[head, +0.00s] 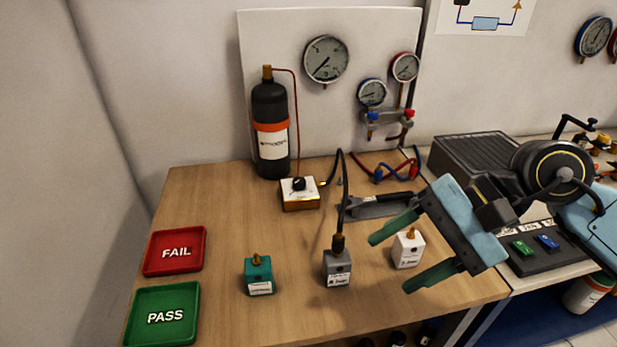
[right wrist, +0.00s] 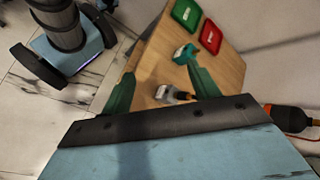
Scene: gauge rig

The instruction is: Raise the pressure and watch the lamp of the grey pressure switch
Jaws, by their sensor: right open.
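The grey pressure switch (head: 338,270) stands upright on the wooden table, with a black hose (head: 341,205) fitted on its top. It also shows between my fingers in the right wrist view (right wrist: 164,92). I cannot make out a lit lamp on it. The regulator (head: 300,194), a small white and yellow box with a black knob (head: 299,183), sits in front of the black gas bottle (head: 270,140). The large gauge (head: 326,60) hangs on the white panel; its reading is too small to tell. My right gripper (head: 389,264) is open and empty, near the white switch (head: 409,251). My left gripper is out of view.
A teal switch (head: 258,276) stands left of the grey one. A red FAIL tray (head: 153,267) and a green PASS tray (head: 133,312) lie at the left edge. A manifold (head: 387,118) with two gauges hangs on the panel. The table between teal switch and regulator is clear.

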